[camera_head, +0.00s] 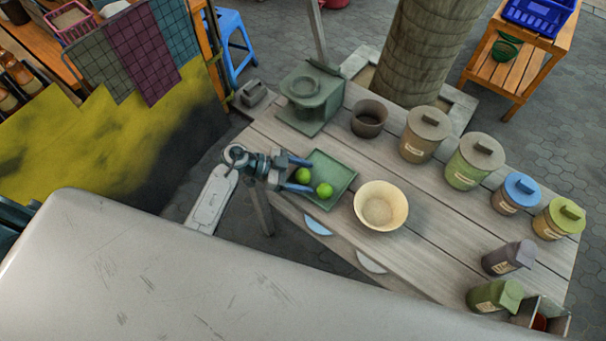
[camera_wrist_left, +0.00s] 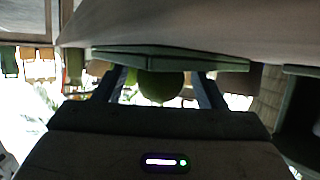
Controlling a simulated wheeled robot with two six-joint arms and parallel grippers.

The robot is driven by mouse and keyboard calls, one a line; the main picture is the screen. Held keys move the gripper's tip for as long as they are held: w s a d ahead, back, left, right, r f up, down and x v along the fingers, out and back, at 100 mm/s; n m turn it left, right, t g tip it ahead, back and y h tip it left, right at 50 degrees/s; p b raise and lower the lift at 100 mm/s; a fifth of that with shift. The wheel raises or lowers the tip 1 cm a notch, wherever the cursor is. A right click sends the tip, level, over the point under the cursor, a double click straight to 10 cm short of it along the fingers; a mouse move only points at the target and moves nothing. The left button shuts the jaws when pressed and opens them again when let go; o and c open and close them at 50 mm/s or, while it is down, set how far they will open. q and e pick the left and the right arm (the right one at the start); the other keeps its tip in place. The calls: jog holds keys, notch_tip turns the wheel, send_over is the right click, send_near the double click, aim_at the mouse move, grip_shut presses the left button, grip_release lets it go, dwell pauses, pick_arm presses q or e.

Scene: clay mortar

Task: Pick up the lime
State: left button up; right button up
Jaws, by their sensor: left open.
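Two green limes lie on the green square tray (camera_head: 340,171) on the plank table. The far-left lime (camera_head: 303,175) is between the two blue fingers of my left gripper (camera_head: 309,176). The other lime (camera_head: 324,190) lies just to the right and nearer, beyond the fingertips. My left gripper is open, its fingers on either side of the first lime. My right gripper is not in view.
A cream bowl (camera_head: 381,207) stands right of the tray. Behind are a green-grey stand (camera_head: 311,98) and a dark cup (camera_head: 369,118). Several lidded jars, one a green canister (camera_head: 474,161), line the table's far right side. Bare planks (camera_head: 440,235) lie right of the bowl.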

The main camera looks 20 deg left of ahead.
aim_at(303, 172)
pick_arm(q)
jog(key=c, duration=1)
notch_tip(303, 172, up, 10)
jog(key=shift+f+b, duration=0.1)
jog(key=shift+b, duration=0.45)
jog(key=shift+c, duration=0.2)
jog(key=a+r+n+t+y, duration=0.1)
jog(key=a+r+n+t, duration=0.3)
jog(key=r, duration=1)
jog(key=shift+a+y, duration=0.4)
jog(key=shift+a, duration=0.65)
